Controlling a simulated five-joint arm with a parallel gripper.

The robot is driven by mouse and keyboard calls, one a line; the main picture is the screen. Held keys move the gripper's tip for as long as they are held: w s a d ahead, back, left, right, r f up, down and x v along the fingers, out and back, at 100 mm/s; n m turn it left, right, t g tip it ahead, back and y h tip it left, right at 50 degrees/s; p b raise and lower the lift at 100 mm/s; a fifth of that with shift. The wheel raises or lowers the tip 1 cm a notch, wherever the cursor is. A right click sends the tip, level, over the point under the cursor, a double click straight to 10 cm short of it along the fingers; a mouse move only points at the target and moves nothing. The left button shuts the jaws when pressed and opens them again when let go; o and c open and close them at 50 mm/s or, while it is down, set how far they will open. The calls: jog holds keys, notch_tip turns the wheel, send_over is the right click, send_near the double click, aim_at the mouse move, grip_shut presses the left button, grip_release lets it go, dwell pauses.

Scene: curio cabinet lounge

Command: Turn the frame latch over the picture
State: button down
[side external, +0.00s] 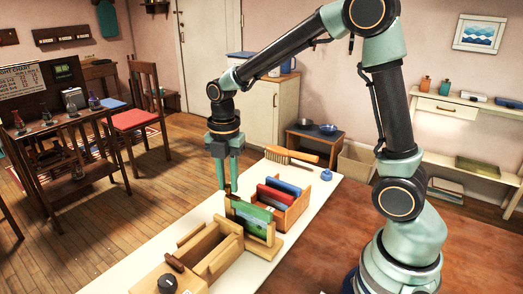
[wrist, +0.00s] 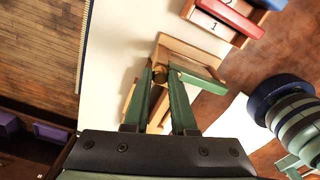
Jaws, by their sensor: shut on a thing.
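The wooden picture frame (side external: 262,240) stands on the white table, with a green picture (side external: 245,220) in it. In the wrist view the frame (wrist: 190,50) lies just beyond my fingertips, with a green edge beside it on the right. My gripper (side external: 228,191) points down at the frame's top left corner. In the wrist view my gripper (wrist: 160,73) is shut on the small brown latch (wrist: 158,76) between its green fingertips. The fingers hide much of the latch, and I cannot tell exactly how it is turned.
A wooden box (side external: 290,211) with red and blue items stands right behind the frame. A wooden tray (side external: 212,250) and a dark round knob or lid (side external: 167,283) are in front. A brush (side external: 290,157) and a small blue object (side external: 326,174) lie at the table's far end.

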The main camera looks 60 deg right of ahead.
aim_at(228, 185)
dwell(0.5)
jog(key=c, duration=0.7)
grip_release()
notch_tip(228, 185, up, 12)
jog(key=shift+r, duration=0.1)
jog(key=s+m+t, duration=0.2)
jog(key=s+m, duration=0.1)
jog(key=m, duration=0.4)
jog(key=s+f+m+t, duration=0.1)
jog(key=s+m, duration=0.3)
jog(key=m, duration=0.3)
jog(key=s+f+m+t, duration=0.1)
jog(key=s+m+t, duration=0.1)
jog(key=m, duration=0.5)
jog(key=shift+s+d+m+t, duration=0.15)
jog(key=shift+s+m, duration=0.05)
jog(key=shift+s, duration=0.2)
jog(key=shift+s+d+m+t, duration=0.1)
jog(key=shift+s+m+t, duration=0.1)
jog(key=shift+s, duration=0.2)
